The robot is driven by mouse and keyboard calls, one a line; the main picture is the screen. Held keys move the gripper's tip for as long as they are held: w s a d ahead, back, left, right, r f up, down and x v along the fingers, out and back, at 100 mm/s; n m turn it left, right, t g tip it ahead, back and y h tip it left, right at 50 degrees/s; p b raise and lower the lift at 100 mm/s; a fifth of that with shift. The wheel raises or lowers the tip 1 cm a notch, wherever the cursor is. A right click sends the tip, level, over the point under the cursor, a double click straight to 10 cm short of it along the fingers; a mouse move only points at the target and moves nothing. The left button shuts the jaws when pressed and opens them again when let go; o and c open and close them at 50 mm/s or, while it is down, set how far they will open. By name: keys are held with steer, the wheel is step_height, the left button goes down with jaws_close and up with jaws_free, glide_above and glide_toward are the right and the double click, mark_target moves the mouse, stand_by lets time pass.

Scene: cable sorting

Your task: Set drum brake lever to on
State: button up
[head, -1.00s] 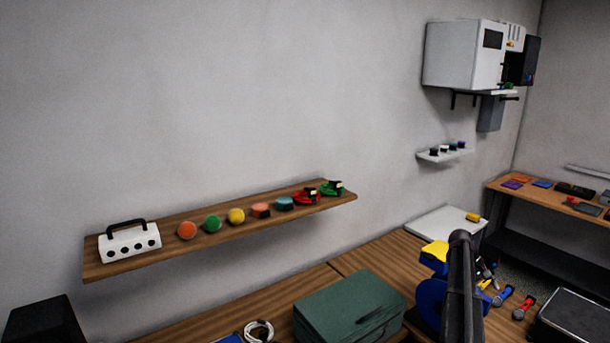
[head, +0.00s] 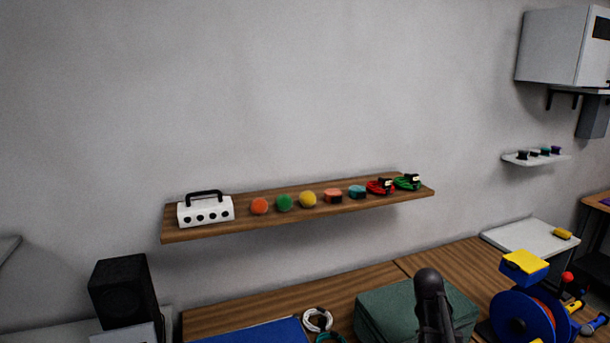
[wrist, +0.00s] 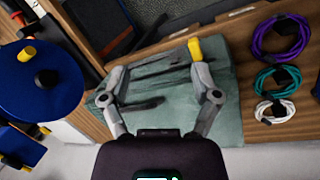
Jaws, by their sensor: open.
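The blue drum (head: 524,317) stands at the lower right in the head view, with a yellow-topped blue block (head: 525,265) above it. A small red knob (head: 567,278) shows beside the drum; whether it belongs to the brake lever I cannot tell. In the wrist view, the drum (wrist: 40,95) fills the left side. The lever and its setting are not clearly readable. My gripper (wrist: 157,75) is open and empty, its fingers spread above the green box (wrist: 170,112), to the right of the drum.
Coiled purple (wrist: 281,38), teal (wrist: 277,80) and white (wrist: 274,111) cables lie to the right of the green box in the wrist view. A wall shelf (head: 300,211) holds a white box, colored balls and blocks. A white tray (head: 530,240) lies behind the drum.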

steer(key=s+a+f+y+b, duration=0.1)
steer(key=s+a, duration=0.1)
steer(key=a, duration=0.4)
steer(key=s+a+f+b, duration=0.1)
steer(key=s+a, duration=0.2)
steer(key=a, duration=0.4)
steer(key=s+a+f+t+y, duration=0.1)
steer(key=s+a, duration=0.2)
steer(key=a, duration=0.3)
steer(key=shift+s+a+f+n+y+b, duration=0.25)
steer(key=shift+a+f+n+y+b, duration=0.05)
steer(key=shift+a+f+n+b, duration=0.1)
steer(key=shift+d, duration=0.1)
steer(key=c, duration=0.3)
